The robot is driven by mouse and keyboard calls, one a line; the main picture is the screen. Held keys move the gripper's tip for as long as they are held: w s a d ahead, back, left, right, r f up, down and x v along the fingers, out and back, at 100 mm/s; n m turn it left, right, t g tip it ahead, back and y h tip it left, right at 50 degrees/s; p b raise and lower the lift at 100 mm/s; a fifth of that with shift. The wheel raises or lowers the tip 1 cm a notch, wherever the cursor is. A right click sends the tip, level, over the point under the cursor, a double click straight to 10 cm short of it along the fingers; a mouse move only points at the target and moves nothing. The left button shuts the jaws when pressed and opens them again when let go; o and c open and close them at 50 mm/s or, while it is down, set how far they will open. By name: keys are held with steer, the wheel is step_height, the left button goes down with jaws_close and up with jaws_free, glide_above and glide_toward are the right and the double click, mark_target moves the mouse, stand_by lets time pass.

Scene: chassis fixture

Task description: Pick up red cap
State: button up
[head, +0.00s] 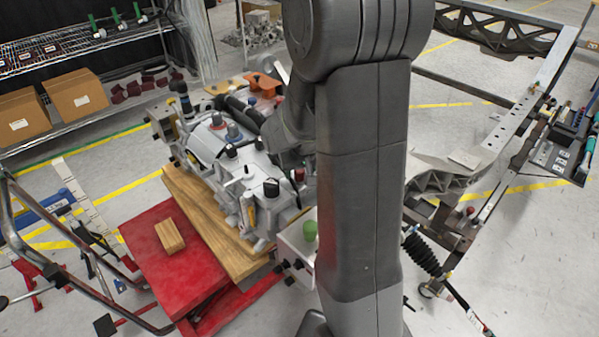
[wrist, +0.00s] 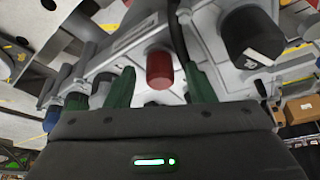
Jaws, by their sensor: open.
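The red cap (wrist: 159,69) is a short red cylinder standing on the grey metal housing (wrist: 135,45) in the wrist view. It also shows small in the head view (head: 299,175), at the right end of the housing beside my arm. My gripper (wrist: 158,72) is open, with a green finger to the left and right of the cap in the picture. Both fingers appear apart from the cap, and nothing is held. In the head view my arm hides the gripper's fingers.
A black cap (wrist: 250,37) stands close by on the housing, right of the red cap in the wrist view. The housing rests on a wooden board (head: 205,215) over a red lift table (head: 150,250). A wooden block (head: 170,235) lies on the table.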

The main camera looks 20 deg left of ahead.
mark_target(300, 171)
steer(key=shift+w+f, duration=0.1)
steer(key=shift+f, duration=0.15)
steer(key=shift+c, duration=0.2)
jaws_close()
steer(key=shift+r, duration=0.1)
step_height(300, 171, up, 10)
steer(key=shift+f, duration=0.1)
stand_by(0.4)
